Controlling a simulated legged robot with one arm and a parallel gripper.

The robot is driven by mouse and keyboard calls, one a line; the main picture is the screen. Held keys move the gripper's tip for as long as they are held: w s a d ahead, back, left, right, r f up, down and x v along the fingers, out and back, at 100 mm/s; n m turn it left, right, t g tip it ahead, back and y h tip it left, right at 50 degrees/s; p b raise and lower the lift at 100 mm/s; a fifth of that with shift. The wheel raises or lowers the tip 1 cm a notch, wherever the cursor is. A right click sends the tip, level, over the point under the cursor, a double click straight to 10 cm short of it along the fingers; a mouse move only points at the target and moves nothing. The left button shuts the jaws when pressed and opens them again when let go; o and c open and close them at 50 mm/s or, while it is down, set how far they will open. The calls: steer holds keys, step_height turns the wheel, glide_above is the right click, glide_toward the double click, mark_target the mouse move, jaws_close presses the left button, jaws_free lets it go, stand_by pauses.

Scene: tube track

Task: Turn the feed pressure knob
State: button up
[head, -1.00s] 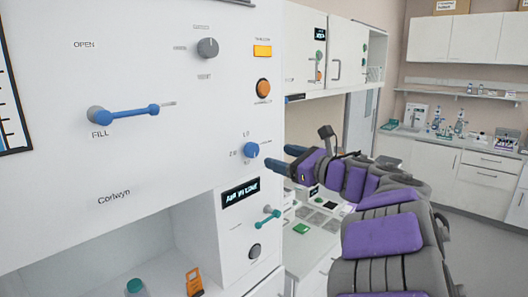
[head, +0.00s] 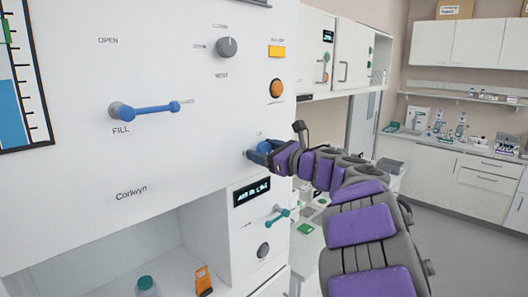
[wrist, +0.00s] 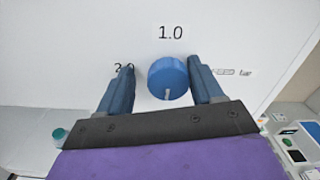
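The blue round knob (wrist: 168,77) is on the white panel, below a "1.0" label in the wrist view. A pale line on the knob points down in that view. My gripper (wrist: 163,84) is open, with one blue finger on each side of the knob. I cannot tell whether either finger touches it. A "2.0" label is partly hidden behind the left finger. In the head view my gripper (head: 260,152) is at the panel and covers most of the knob.
The panel also carries a blue FILL lever (head: 150,109), a grey VENT knob (head: 227,47), an orange button (head: 276,88) and a lit display (head: 251,191). Below it are a teal-handled valve (head: 278,215) and an open bay with a bottle (head: 146,286).

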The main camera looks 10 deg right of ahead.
steer(key=shift+w+d, duration=0.15)
steer(key=shift+d, duration=0.45)
steer(key=c, duration=0.3)
steer(key=shift+d, duration=0.1)
steer(key=shift+c, duration=0.8)
steer(key=c, duration=0.3)
